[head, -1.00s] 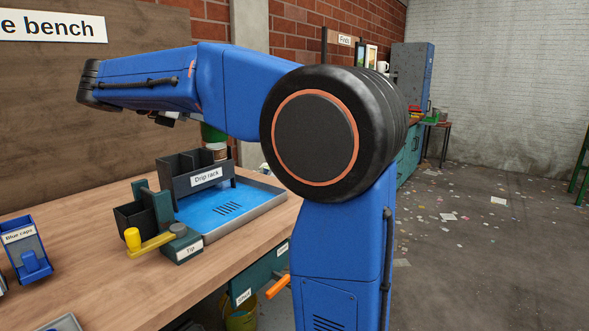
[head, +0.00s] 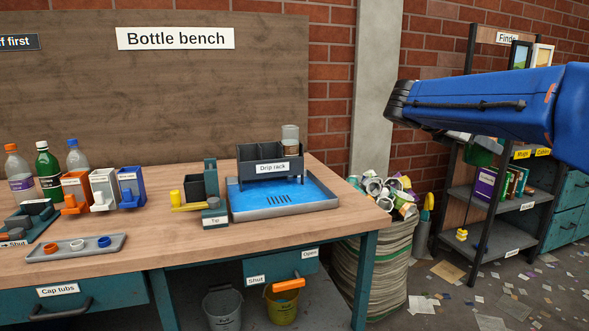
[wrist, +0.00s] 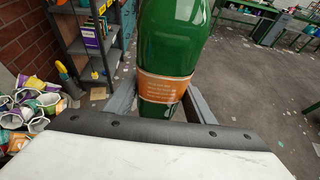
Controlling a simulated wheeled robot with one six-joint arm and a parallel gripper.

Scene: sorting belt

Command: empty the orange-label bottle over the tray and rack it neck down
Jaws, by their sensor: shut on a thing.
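The orange-label bottle (wrist: 172,40) is green, and its orange label (wrist: 166,88) faces the wrist camera. My gripper (wrist: 162,102) is shut on it around the label. The far end of the bottle runs out of the top of the wrist view, so its neck cannot be seen. In the head view my arm hides most of the gripper. The drip rack (head: 268,168) stands at the back of the blue tray (head: 300,193) on the bench. One clear bottle with a brown label (head: 290,138) stands in the rack's right part; its left part looks empty.
A tipping stand labelled Tip (head: 214,215) with a yellow knob is left of the tray. Several bottles (head: 47,168) and cap bins (head: 103,188) stand further left.

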